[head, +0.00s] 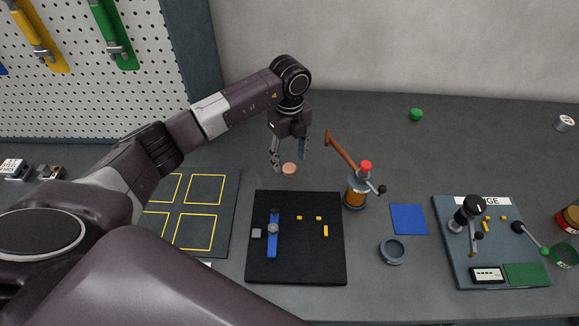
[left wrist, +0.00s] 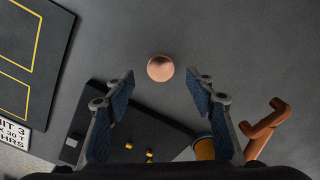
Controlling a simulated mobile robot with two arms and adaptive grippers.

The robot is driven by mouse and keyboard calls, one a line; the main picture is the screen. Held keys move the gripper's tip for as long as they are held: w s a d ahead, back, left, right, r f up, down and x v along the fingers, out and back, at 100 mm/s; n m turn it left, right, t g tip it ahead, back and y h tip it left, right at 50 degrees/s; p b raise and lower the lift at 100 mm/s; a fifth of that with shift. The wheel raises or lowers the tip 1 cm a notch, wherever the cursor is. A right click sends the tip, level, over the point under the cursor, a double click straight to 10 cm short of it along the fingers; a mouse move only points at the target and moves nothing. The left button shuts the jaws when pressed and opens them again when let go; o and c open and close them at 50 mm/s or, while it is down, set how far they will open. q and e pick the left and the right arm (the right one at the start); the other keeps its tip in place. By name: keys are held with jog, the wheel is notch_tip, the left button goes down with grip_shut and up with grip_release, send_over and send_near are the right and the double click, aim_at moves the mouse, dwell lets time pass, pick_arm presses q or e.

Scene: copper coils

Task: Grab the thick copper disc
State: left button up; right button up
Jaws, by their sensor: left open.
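The copper disc (head: 289,169) lies on the grey bench top, just behind the black board. It also shows in the left wrist view (left wrist: 160,68) as a round, pinkish-copper piece. My left gripper (head: 289,164) is open and points down above the bench near the disc. In the left wrist view the two blue-padded fingers (left wrist: 162,82) stand wide apart, with the disc between and beyond their tips. Nothing is between the pads. The height of the fingertips above the disc is hard to tell. My right gripper is not in view.
The black board (head: 296,270) holds a blue clamp (head: 272,240). A yellow-marked mat (head: 228,215) lies left. The bench behind is mostly clear.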

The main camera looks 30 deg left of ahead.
aim_at(289, 167)
pick_arm(q)
notch_tip(289, 167, down, 4)
jog(key=shift+w+a+r+p, duration=0.1)
jog(key=shift+w+r+p, duration=0.05)
jog(key=shift+r+p, duration=0.15)
jog(key=c, duration=1.3)
grip_shut()
jog(key=shift+r, duration=0.1)
